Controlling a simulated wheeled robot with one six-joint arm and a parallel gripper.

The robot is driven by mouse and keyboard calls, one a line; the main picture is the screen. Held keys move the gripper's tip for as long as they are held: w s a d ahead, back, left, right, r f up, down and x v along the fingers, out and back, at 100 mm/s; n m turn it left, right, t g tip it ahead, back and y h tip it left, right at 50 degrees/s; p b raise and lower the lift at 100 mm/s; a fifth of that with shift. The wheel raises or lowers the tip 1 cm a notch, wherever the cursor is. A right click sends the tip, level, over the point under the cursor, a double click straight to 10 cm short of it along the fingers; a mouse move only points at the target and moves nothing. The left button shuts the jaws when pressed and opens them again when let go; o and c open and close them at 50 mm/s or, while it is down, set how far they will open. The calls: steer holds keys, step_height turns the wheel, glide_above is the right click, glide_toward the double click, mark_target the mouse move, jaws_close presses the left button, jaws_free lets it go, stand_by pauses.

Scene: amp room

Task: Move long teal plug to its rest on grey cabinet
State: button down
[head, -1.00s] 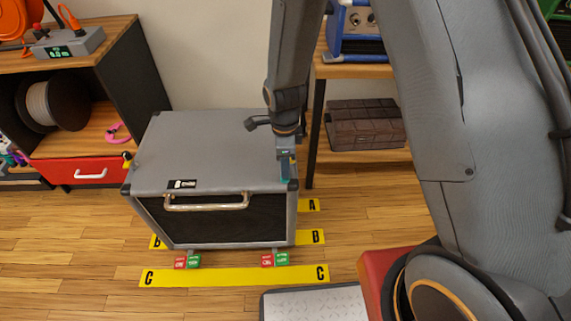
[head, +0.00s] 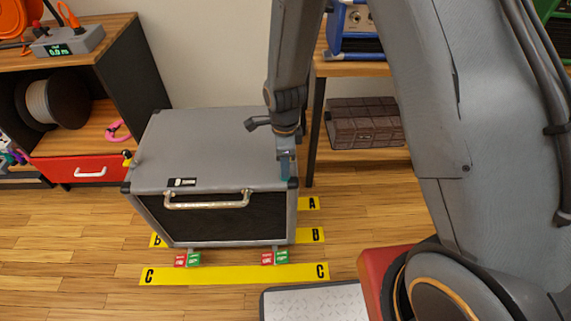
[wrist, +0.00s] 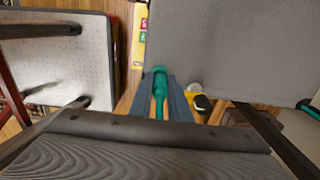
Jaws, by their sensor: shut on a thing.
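The long teal plug (wrist: 159,84) is between the fingers of my gripper (wrist: 163,95) in the wrist view. My gripper (head: 286,172) is shut on it and points down at the right front of the grey cabinet (head: 210,150). In the head view the plug is mostly hidden by the fingers. The cabinet's top also shows in the wrist view (wrist: 230,45). I cannot tell whether the plug touches the cabinet. Its rest cannot be made out.
Shelves with a red drawer (head: 90,172) stand at the left. A table holding a blue device (head: 355,35) is behind at right, above a brown case (head: 365,123). Yellow floor strips (head: 235,275) lie in front of the cabinet, with a patterned plate (head: 315,302) at lower right.

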steer(key=c, duration=1.6)
jaws_free()
steer(key=shift+r, duration=0.1)
steer(key=shift+r, duration=3.9)
steer(key=s+d+r+n+p, duration=0.1)
steer(key=s+d+r+n, duration=0.4)
steer(key=r+n, duration=0.1)
steer(key=s+d+r+n+p, duration=0.2)
steer(key=s+d+r+n, duration=0.3)
steer(key=r+n, duration=0.1)
steer(key=s+d+r+n+p, duration=0.2)
steer(key=s+d+r+n, duration=0.3)
steer(key=n, duration=0.1)
steer(key=shift+s+r, duration=0.1)
steer(key=shift+r, duration=0.3)
